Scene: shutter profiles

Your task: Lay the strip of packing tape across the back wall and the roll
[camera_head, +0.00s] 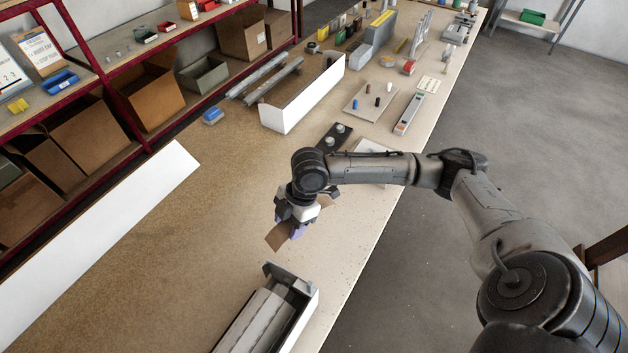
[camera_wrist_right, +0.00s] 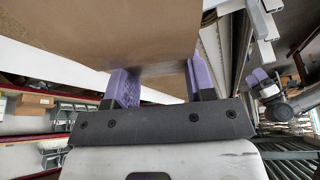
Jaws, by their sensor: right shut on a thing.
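My right gripper (camera_head: 292,229) is shut on the brown strip of packing tape (camera_head: 276,238), above the bench and just beyond the far end of the open housing. In the right wrist view the tape (camera_wrist_right: 110,30) fills the top, between the purple fingers of the right gripper (camera_wrist_right: 160,85). The grey slatted roll (camera_head: 252,322) lies in the light-coloured housing (camera_head: 304,310) at the bottom edge, partly cut off. The tape looks apart from both. I cannot tell which wall is the back wall. My left gripper (camera_wrist_right: 264,84) shows small at the right of the wrist view; its opening is unclear.
A long white panel (camera_head: 110,235) lies along the left of the bench (camera_head: 190,265). A white channel (camera_head: 305,100), a black plate (camera_head: 334,138) and several small parts stand farther back. Red-framed shelves with boxes (camera_head: 155,95) line the left. The bench middle is clear.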

